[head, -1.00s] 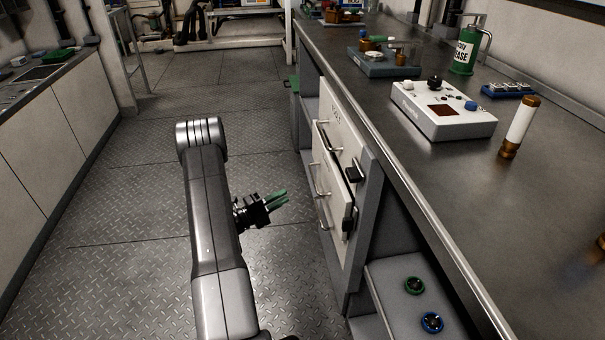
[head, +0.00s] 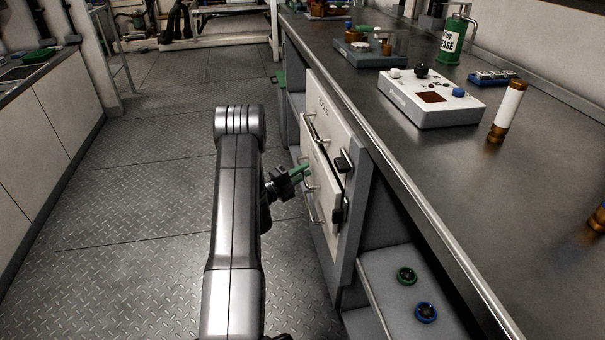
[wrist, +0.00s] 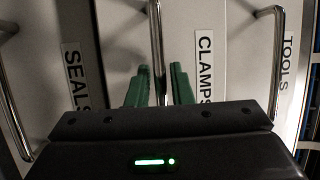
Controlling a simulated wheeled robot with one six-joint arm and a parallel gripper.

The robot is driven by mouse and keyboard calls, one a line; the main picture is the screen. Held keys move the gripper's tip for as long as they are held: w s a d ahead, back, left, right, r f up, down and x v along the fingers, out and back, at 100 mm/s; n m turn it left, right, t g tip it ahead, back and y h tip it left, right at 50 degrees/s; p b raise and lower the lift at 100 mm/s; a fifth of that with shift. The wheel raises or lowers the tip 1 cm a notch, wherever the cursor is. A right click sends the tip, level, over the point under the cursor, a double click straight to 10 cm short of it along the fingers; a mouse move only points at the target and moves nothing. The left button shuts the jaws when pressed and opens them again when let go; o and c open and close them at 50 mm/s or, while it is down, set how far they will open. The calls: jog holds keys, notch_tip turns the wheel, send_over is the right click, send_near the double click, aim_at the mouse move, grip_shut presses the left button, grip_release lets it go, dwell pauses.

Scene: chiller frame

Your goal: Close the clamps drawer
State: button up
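The clamps drawer (head: 322,166) is the middle of three light drawer fronts under the bench. Its front stands a little out, with a dark gap along its right edge. In the wrist view its CLAMPS label (wrist: 205,68) is right of its upright-looking bar handle (wrist: 156,40). My gripper (head: 305,170) is at the drawer stack. In the wrist view its two green fingers (wrist: 160,85) are apart, one on each side of the handle's line. I cannot tell whether they touch the handle or the front.
The TOOLS drawer (head: 323,103) is above and the SEALS drawer (wrist: 75,75) is the other neighbour. Black latches (head: 343,161) sit at the stack's right side. A low shelf (head: 375,270) holds green and blue round parts. The floor to the left is clear.

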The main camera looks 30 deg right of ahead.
jog(key=shift+d, duration=0.1)
grip_shut()
jog(key=shift+s+d+r, duration=0.1)
jog(key=shift+s+d, duration=0.05)
jog(key=shift+d, duration=0.5)
jog(key=shift+s+d, duration=0.15)
jog(key=shift+d, duration=0.45)
grip_release()
jog(key=p+v, duration=0.2)
jog(key=v, duration=1.2)
jog(key=shift+d, duration=0.1)
